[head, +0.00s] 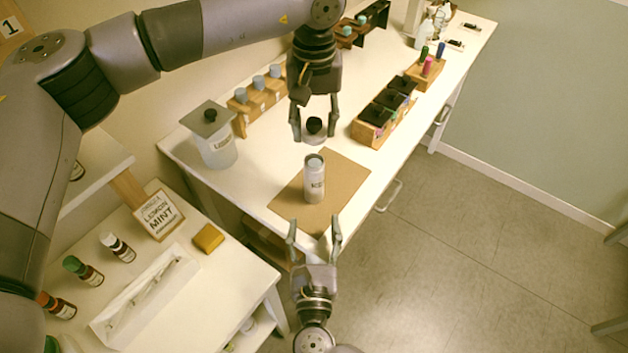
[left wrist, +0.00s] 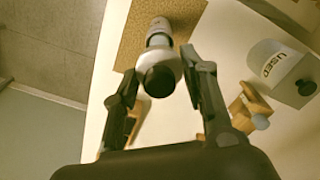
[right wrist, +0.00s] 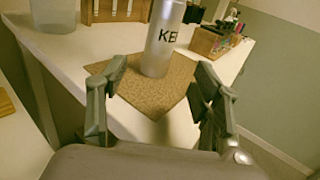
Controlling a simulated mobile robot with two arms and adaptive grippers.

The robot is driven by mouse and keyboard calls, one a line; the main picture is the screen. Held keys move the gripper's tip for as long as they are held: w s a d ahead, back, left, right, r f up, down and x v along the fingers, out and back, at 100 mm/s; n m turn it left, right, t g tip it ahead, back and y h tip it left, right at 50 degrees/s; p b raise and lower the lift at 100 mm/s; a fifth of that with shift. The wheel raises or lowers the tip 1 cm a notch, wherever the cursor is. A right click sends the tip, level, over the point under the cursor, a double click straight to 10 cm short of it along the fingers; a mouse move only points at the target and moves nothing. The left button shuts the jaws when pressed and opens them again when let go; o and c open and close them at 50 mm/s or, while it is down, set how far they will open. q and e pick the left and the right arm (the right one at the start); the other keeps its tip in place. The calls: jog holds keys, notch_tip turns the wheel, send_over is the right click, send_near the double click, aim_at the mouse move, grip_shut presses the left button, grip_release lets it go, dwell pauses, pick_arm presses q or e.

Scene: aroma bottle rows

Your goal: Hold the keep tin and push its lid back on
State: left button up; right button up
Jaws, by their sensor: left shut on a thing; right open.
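The keep tin (head: 314,183) is a pale grey cylinder marked "KE…", standing upright on the brown mat (head: 285,203). It also shows in the right wrist view (right wrist: 158,50), ahead of and between my open fingers. My left gripper (head: 314,130) is shut on the lid (head: 315,127), a pale disc with a black knob, and holds it beyond the tin in the head view. The lid shows between the fingers in the left wrist view (left wrist: 160,77). My right gripper (head: 315,240) is open and empty on the near side of the tin, apart from it.
A jar marked "USED" (head: 214,148) stands left of the mat. A wooden rack (head: 262,92) with blue-capped bottles and a wooden box (head: 381,125) with dark compartments stand further back. A lower white table (head: 215,290) holds bottles, a tray and a "LEMON MINT" sign (head: 158,215).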

aim_at(314, 191)
jog(key=shift+s, duration=0.1)
jog(key=w, duration=1.2)
jog(key=shift+w+f, duration=0.1)
jog(key=shift+w, duration=0.05)
jog(key=shift+c, duration=0.5)
grip_shut()
